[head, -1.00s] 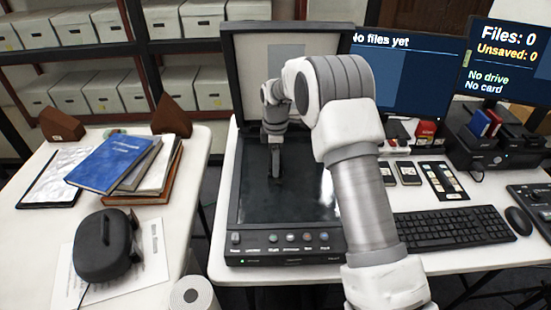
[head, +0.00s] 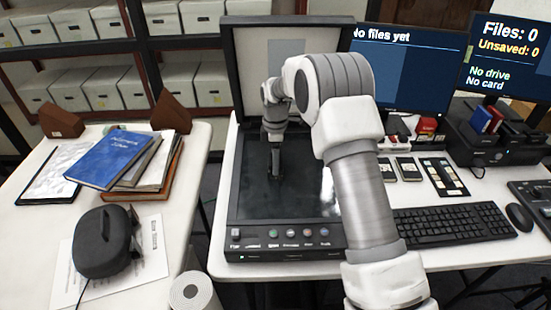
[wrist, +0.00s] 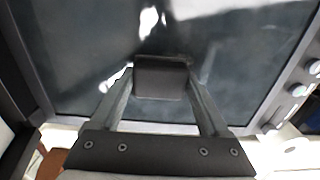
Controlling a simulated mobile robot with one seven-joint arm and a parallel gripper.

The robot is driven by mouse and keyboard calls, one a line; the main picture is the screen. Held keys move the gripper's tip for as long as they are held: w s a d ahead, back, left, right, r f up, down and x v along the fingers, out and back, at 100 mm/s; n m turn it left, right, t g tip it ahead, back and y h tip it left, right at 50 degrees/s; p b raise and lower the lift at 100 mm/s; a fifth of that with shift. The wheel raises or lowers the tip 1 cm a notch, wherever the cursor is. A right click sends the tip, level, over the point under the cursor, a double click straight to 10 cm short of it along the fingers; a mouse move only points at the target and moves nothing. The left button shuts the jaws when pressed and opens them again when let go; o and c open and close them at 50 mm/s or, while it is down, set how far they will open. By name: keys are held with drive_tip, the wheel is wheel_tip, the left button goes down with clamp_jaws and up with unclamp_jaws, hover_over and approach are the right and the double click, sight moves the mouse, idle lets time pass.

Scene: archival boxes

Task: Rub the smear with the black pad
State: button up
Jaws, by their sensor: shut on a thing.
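My gripper (wrist: 160,92) is shut on the black pad (wrist: 160,78), a small dark block between its two fingers. The pad is over the dark glass (wrist: 90,50) of the flatbed scanner and appears to be down at the glass. In the head view my gripper (head: 275,165) points down at the upper middle of the scanner glass (head: 265,203); the pad is hard to make out there. Dark marks show on the glass beside the pad in the wrist view, and bright white patches look like reflections. I cannot clearly tell the smear from these.
The scanner lid (head: 245,75) stands open behind my gripper. A button strip (head: 285,238) runs along the scanner's front. To the right are a keyboard (head: 455,226) and monitors (head: 410,75). On the left table are books (head: 115,158) and a black case (head: 102,240).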

sight(276, 179)
drive_tip(key=shift+f+b, duration=0.35)
drive_tip(key=shift+f, duration=0.4)
drive_tip(key=shift+s, duration=0.1)
drive_tip(key=shift+s+r, duration=0.1)
drive_tip(key=shift+s, duration=1.85)
drive_tip(key=shift+w+f, duration=0.2)
drive_tip(key=shift+w, duration=0.8)
drive_tip(key=shift+w+f, duration=0.15)
drive_tip(key=shift+w, duration=0.8)
drive_tip(key=shift+w+r+p, duration=0.1)
drive_tip(key=shift+r+p, duration=1.9)
drive_tip(key=shift+r, duration=1.05)
